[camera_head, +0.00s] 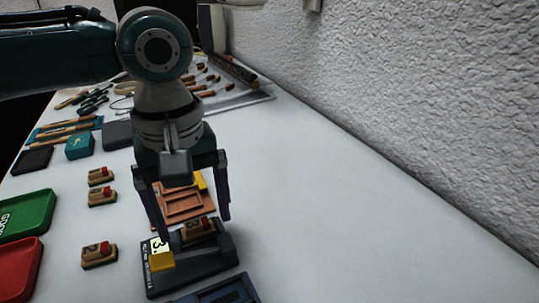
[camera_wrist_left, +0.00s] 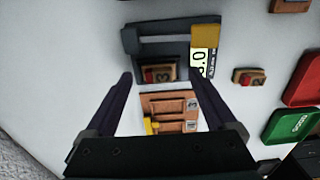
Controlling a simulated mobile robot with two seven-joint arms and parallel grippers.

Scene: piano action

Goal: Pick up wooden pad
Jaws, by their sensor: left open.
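A small wooden pad with a red top piece (camera_head: 197,229) sits on the dark device with a lit display (camera_head: 205,262). In the left wrist view the pad (camera_wrist_left: 160,74) lies in the device's recess, between the fingertips in the picture. My left gripper (camera_head: 190,225) is open and points down over the device, one finger on each side of the pad. It also shows in the left wrist view (camera_wrist_left: 160,76), empty. I cannot tell exactly how high the fingertips are. Similar wooden pads (camera_head: 99,254) (camera_head: 102,197) (camera_head: 100,176) lie on the table to the left. My right gripper is not in view.
A wooden tray with a yellow part (camera_head: 185,204) lies beside the device, partly behind the gripper. A green tray (camera_head: 28,214) and a red tray (camera_head: 18,268) stand at the left edge. Tools lie at the back. The table's right side is clear up to the wall.

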